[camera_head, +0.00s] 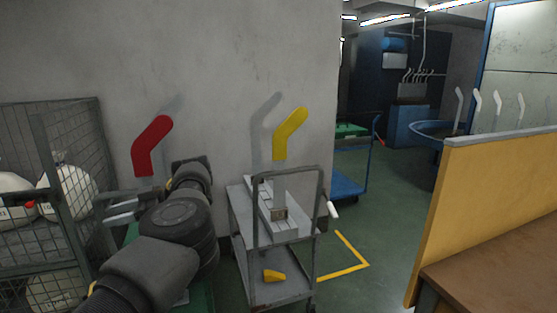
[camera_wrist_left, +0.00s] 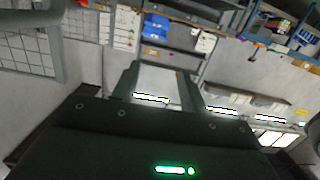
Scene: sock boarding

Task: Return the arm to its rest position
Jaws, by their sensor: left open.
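My left arm (camera_head: 160,240) reaches in from the lower left of the head view. Its gripper (camera_head: 112,206) points left, in front of the wire cage and below the red sock shape. In the left wrist view the gripper (camera_wrist_left: 157,78) is open, with nothing between its fingers. A red sock shape (camera_head: 152,145) stands upright behind the arm; its base is hidden by the arm. A yellow sock shape (camera_head: 290,132) stands upright on a grey cart. My right gripper is in neither view.
A wire cage (camera_head: 75,120) with white sacks (camera_head: 78,188) stands close by at left. The grey cart (camera_head: 240,215) has a yellow piece (camera_head: 273,276) on its lower shelf. A yellow panel (camera_head: 480,195) and brown tabletop (camera_head: 500,285) are at right. Green floor (camera_head: 380,220) lies open between.

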